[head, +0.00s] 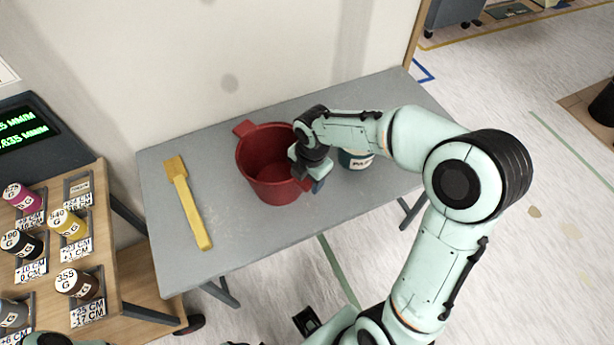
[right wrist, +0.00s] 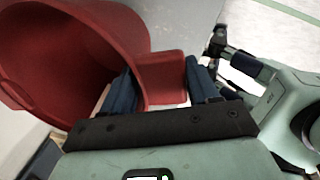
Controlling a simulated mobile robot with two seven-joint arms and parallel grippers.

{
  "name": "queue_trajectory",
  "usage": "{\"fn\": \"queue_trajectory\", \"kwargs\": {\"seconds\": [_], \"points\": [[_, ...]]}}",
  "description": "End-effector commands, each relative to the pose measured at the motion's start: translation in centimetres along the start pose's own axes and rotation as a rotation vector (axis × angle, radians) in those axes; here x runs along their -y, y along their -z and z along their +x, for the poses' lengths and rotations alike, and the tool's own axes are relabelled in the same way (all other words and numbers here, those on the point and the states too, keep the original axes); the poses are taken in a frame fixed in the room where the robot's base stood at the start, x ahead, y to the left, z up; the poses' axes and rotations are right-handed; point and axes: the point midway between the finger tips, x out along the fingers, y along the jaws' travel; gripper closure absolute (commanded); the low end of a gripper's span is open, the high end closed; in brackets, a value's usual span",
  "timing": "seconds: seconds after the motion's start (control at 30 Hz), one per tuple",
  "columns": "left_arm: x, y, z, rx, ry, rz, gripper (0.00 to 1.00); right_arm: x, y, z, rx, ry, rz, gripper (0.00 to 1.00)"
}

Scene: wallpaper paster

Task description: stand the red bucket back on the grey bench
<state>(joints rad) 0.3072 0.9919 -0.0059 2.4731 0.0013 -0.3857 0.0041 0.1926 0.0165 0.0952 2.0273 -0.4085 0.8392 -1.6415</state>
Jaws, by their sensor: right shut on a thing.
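The red bucket (head: 268,176) is at the middle of the grey bench (head: 240,232), close to upright with its mouth up. I cannot tell whether its base touches the bench top. My right gripper (head: 309,183) is at the bucket's near right side. In the right wrist view, the blue fingers of the right gripper (right wrist: 160,85) are shut on the bucket's side tab, and the red bucket (right wrist: 60,55) fills the upper left. Mint and black parts at the bottom of the head view may be my left arm. I cannot make out its fingers clearly.
A yellow long-handled tool (head: 188,203) lies on the bench left of the bucket. A white and dark blue tub (head: 356,160) stands to its right, partly behind my arm. A wooden rack (head: 110,230) with several labelled spools stands at the left. Bare bench lies in front of the bucket.

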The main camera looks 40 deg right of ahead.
Motion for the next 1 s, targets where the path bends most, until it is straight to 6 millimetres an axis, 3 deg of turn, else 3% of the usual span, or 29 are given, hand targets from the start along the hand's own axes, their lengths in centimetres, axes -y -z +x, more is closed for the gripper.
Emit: {"fn": "queue_trajectory", "kwargs": {"seconds": [0.37,0.4,0.43,0.77,1.0], "points": [[0.1,-0.1,0.3,0.001,0.000,0.000,0.39,0.0,0.0,0.4,0.000,-0.002,0.000,1.00],[0.1,-0.1,0.2,0.001,0.000,0.000,0.39,0.0,0.0,0.3,0.000,0.000,0.000,0.27],[0.1,-0.1,0.2,0.001,0.000,0.000,0.39,0.0,0.0,0.3,0.000,0.000,0.000,0.17],[0.0,0.0,0.0,0.000,0.000,0.000,0.39,0.0,0.0,0.1,0.000,-0.001,0.001,0.15],[-0.3,0.2,-0.6,-0.003,-0.001,0.001,0.39,-0.2,0.0,-3.2,0.001,-0.007,0.001,0.15]]}}
